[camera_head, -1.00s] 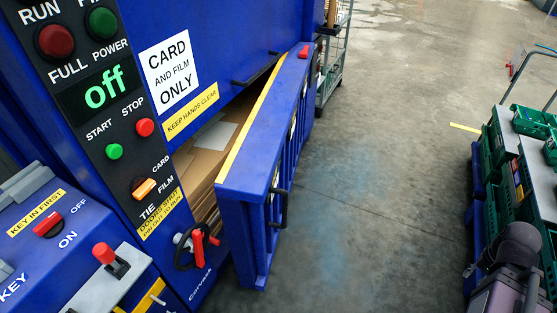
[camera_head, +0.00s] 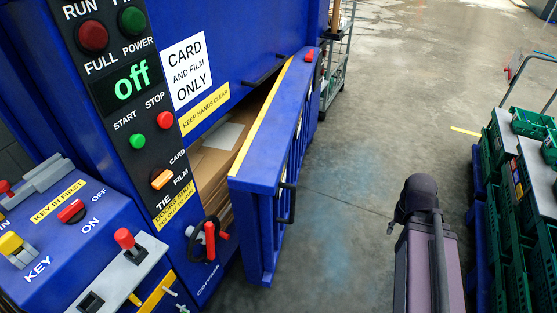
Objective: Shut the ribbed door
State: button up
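The ribbed door (camera_head: 268,203) is blue with a yellow top edge and upright ribs on its outer face. It stands ajar from the blue baler (camera_head: 262,38), hinged at the far end, with its near end swung out. A black handle (camera_head: 287,203) sits on its outer face near the free end. Flattened cardboard (camera_head: 213,165) shows in the gap behind it. A red-handled latch wheel (camera_head: 208,239) is on the baler frame beside the opening. My arm shows at the lower right, apart from the door; no gripper fingers can be made out.
The control panel (camera_head: 140,115) reads "off". A blue key box (camera_head: 60,225) with switches is at lower left. Green crates (camera_head: 510,185) on a cart stand at the right edge. A wire trolley (camera_head: 336,75) stands beyond the door. The floor (camera_head: 345,190) between is clear.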

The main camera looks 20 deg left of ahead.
aim_at(261, 220)
jog(key=u, duration=0.75)
jog(key=i, duration=0.6)
jog(key=k, duration=0.75)
jog(key=u, duration=0.15)
